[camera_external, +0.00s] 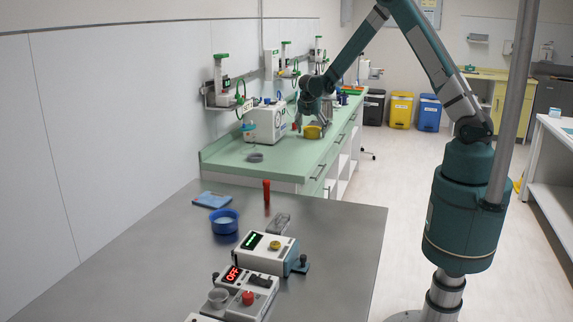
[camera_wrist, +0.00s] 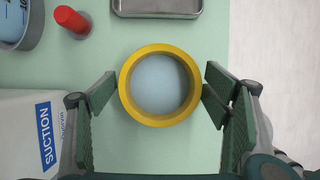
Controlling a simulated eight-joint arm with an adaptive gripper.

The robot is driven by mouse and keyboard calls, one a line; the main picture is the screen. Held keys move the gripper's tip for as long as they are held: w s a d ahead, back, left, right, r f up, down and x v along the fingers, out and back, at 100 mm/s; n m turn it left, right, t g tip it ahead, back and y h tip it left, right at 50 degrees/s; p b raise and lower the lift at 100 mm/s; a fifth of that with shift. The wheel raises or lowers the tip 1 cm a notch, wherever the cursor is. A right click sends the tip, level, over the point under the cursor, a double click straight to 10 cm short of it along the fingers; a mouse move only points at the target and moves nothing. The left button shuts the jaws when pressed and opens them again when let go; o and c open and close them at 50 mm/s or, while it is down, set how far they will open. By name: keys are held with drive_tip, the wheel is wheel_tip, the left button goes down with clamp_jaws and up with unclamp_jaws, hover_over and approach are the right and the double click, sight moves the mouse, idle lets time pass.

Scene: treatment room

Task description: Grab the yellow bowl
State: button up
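The yellow bowl (camera_wrist: 126,92) sits upright on the green counter (camera_wrist: 185,142), with a pale blue round surface inside it. It also shows on the far counter in the external view (camera_external: 312,132). My gripper (camera_wrist: 161,92) is open, with one finger pad on each side of the bowl in the wrist view. The pads lie close to the rim; whether they touch it cannot be told. In the external view my gripper (camera_external: 311,118) is over the counter at the bowl, too small to show its fingers clearly.
A white box marked SUCTION (camera_wrist: 35,125) stands left of my gripper. A red cylinder (camera_wrist: 71,20), a metal tray (camera_wrist: 157,14) and a grey-rimmed container (camera_wrist: 35,30) lie beyond the bowl. The counter's right edge is close. A grey table (camera_external: 150,262) with devices stands in front.

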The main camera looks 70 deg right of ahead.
drive_tip(key=c, duration=0.9)
drive_tip(key=shift+o, duration=0.2)
drive_tip(key=shift+r, duration=0.1)
wheel_tip(320, 180, up, 10)
idle(0.5)
